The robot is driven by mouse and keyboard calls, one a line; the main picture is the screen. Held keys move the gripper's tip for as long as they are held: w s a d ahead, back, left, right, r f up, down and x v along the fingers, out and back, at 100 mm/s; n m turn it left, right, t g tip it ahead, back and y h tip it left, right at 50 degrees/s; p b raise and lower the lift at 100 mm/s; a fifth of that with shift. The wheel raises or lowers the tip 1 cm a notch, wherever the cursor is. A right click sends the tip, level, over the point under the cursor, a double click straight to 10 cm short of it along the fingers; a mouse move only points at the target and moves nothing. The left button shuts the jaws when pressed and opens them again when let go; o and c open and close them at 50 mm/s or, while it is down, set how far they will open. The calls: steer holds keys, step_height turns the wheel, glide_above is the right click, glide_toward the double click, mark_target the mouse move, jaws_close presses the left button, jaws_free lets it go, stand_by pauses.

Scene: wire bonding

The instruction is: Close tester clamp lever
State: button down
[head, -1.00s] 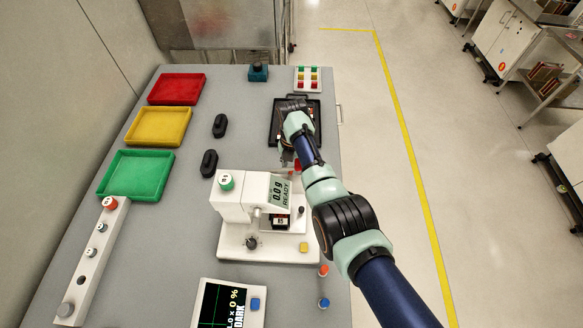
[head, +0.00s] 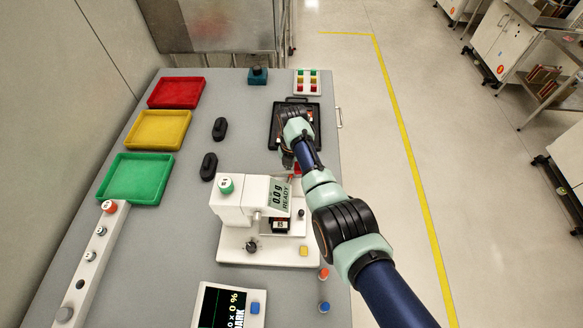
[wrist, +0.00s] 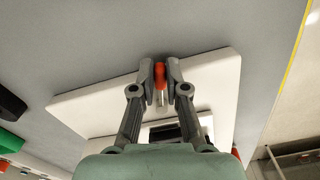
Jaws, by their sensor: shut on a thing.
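The white tester (head: 232,208) stands on the grey bench, its display reading 0.0 g READY. Its clamp lever has a red tip (wrist: 159,75) on a pale metal stem, seen in the wrist view. My gripper (wrist: 160,72) has its two grey fingers shut on the red tip, one finger on each side. In the head view my gripper (head: 291,168) is at the tester's far right corner, and my wrist hides most of the lever. A small dark part (head: 279,225) sits in the tester below the display.
A black tray (head: 275,125) lies beyond the tester, partly behind my arm. Red (head: 177,92), yellow (head: 157,130) and green (head: 135,178) trays line the left side. A screen unit (head: 228,304) is at the front. Two black objects lie mid-bench.

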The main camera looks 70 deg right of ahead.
steer(key=s+m+p, duration=0.1)
steer(key=m+p, duration=0.2)
steer(key=shift+s+r, duration=0.25)
steer(key=shift+s, duration=0.15)
steer(key=shift+s+a+m+p, duration=0.2)
steer(key=shift+s+m+p, duration=0.25)
steer(key=shift+m+p, duration=0.65)
steer(key=m+p, duration=0.1)
steer(key=s+m+p, duration=0.1)
steer(key=m, duration=0.1)
steer(key=shift+s+a+p, duration=0.2)
steer(key=shift+a+p, duration=0.15)
steer(key=shift+s+a+f+m+p, duration=0.2)
steer(key=shift+s+a+m+p, duration=0.2)
steer(key=shift+m+p, duration=0.55)
steer(key=shift+m, duration=0.25)
steer(key=c, duration=1.2)
jaws_free()
